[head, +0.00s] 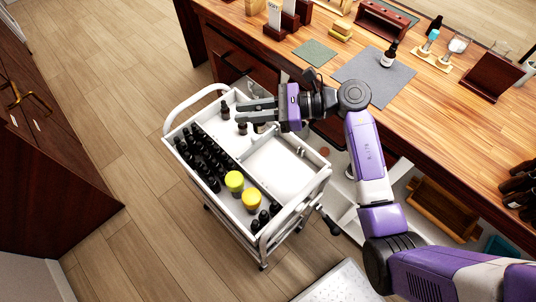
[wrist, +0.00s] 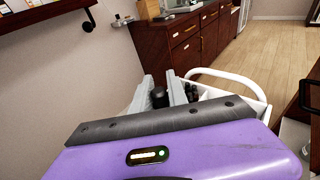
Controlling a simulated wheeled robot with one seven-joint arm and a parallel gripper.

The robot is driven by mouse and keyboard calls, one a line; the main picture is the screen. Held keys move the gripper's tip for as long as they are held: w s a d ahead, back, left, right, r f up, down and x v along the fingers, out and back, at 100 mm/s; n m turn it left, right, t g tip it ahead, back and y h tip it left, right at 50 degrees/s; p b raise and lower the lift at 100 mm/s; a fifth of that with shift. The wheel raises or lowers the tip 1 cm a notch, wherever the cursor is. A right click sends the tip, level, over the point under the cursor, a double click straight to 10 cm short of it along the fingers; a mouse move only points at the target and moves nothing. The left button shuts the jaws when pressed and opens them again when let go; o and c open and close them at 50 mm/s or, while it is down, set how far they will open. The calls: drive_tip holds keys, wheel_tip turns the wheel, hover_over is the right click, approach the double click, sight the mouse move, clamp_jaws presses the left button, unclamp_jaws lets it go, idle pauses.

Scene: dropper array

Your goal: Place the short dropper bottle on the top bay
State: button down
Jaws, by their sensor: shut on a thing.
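My gripper (head: 239,110) reaches left over the far end of the white cart (head: 247,208). Its two grey fingers are shut on a small bottle with a dark cap (wrist: 158,97), seen between them in the wrist view. The held bottle's lower part is hidden there. In the head view, a small dark bottle (head: 242,128) shows just below the fingertips and another (head: 225,111) left of them; which one is held is hard to tell. The cart's top tray has a wide, empty-looking white bay (head: 280,168). I cannot tell which part is the top bay.
Several dark bottles (head: 196,155) stand in rows along the tray's left side. The wooden workbench (head: 440,120) is behind, with a bottle (head: 389,55) on a grey mat (head: 372,75).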

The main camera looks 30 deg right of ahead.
drive_tip(key=shift+f, duration=9.85)
drive_tip(key=shift+f, duration=0.2)
drive_tip(key=c, duration=1.7)
unclamp_jaws()
drive_tip(key=shift+o, duration=0.6)
drive_tip(key=shift+r, duration=0.1)
